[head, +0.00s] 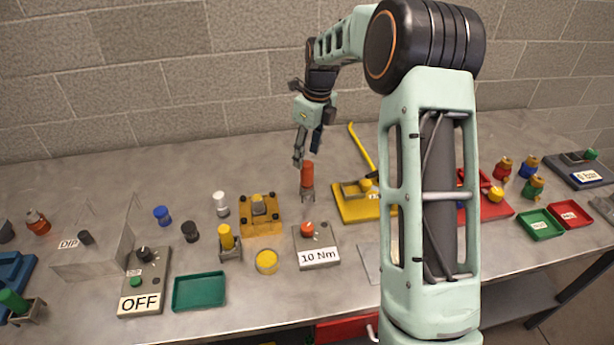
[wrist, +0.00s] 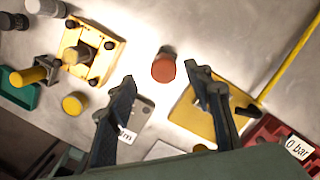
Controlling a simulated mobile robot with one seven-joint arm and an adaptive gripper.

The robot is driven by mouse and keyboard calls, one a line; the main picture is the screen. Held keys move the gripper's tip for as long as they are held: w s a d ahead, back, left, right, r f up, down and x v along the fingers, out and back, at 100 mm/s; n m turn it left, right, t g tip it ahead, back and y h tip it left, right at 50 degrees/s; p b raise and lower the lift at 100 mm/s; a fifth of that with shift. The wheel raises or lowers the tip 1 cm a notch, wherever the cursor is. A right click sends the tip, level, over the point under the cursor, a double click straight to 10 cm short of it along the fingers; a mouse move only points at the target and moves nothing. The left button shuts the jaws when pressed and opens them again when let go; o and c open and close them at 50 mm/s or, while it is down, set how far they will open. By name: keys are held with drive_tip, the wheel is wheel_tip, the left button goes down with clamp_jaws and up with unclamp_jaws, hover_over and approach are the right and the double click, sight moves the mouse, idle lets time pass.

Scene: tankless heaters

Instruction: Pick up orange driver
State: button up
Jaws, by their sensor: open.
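The orange driver (head: 307,175) stands upright on the metal table in the head view, with an orange-red handle on top and a grey lower part. In the wrist view its round red-orange top (wrist: 164,68) shows from above, beyond my fingertips and between their lines. My gripper (head: 308,150) is above the driver in the head view, fingers pointing down. In the wrist view my gripper (wrist: 163,85) is open and empty, with its two dark fingers apart. I cannot tell the exact gap between the fingertips and the handle.
A grey box labelled 10 Nm (head: 318,257) stands in front of the driver. A yellow fixture (head: 262,222) is to its left, and a yellow plate with a long lever (head: 352,208) is to its right. A green tray (head: 199,292) lies front left. Bare table lies behind the driver.

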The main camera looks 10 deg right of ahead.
sight(307, 163)
drive_tip(key=f, duration=0.3)
drive_tip(key=f+p, duration=0.1)
drive_tip(key=f, duration=0.1)
drive_tip(key=shift+w, duration=0.25)
drive_tip(key=shift+c, duration=0.7)
drive_tip(key=c, duration=1)
drive_tip(key=shift+c, duration=0.5)
drive_tip(key=shift+w+r, duration=0.1)
